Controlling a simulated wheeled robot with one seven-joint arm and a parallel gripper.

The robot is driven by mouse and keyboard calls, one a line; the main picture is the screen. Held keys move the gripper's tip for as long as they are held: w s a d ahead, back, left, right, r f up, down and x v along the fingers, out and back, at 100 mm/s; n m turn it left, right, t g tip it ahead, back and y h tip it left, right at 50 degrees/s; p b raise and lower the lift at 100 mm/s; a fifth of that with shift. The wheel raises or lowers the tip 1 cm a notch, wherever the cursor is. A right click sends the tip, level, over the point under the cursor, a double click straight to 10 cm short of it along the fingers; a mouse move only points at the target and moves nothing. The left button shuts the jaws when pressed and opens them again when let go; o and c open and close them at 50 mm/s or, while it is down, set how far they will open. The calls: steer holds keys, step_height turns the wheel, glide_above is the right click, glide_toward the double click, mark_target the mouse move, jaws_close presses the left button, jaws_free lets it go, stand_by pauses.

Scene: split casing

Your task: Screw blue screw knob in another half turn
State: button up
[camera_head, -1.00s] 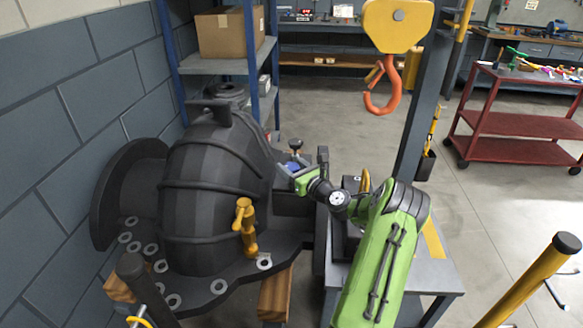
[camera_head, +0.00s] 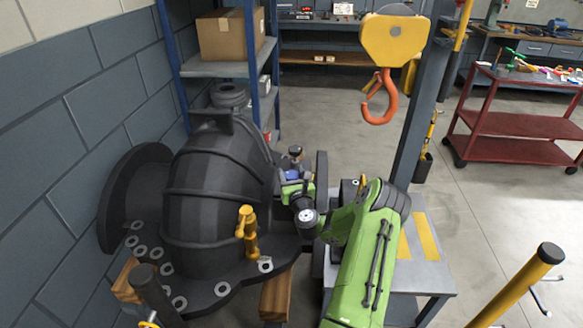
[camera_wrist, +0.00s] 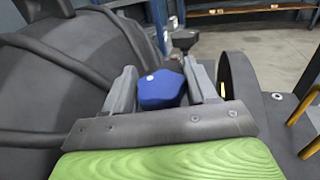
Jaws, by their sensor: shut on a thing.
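The blue screw knob (camera_wrist: 160,89) sits between the two grey fingers of my gripper (camera_wrist: 160,92) in the wrist view. The gripper is shut on it. The knob has a flat-sided outline and a small white spot on its top. In the head view the knob (camera_head: 292,174) is a small blue patch beside the right side of the dark ribbed casing (camera_head: 215,185). My gripper (camera_head: 294,180) reaches it from the right. The knob's shaft and lower part are hidden.
A yellow fitting (camera_head: 247,232) stands on the casing's flange. An orange hook (camera_head: 380,97) hangs from a yellow block above my arm. A grey bench (camera_head: 430,265) stands right of the casing. Open floor lies farther right, before a red cart (camera_head: 515,120).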

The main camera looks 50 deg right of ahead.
mark_target(292, 174)
steer(key=m+g+h+p, duration=0.3)
steer(key=g+h, duration=0.1)
steer(key=shift+a+m, duration=0.1)
steer(key=shift+m, duration=0.2)
steer(key=shift+m+g+h+p, duration=0.5)
steer(key=shift+m+g+h, duration=1.05)
steer(key=shift+g, duration=0.75)
steer(key=shift+m+g, duration=0.3)
steer(key=shift+m, duration=0.05)
steer(key=o, duration=1)
steer(key=shift+c, duration=0.2)
step_height(292, 174, up, 10)
steer(key=shift+r+p, duration=0.1)
steer(key=shift+p, duration=1.1)
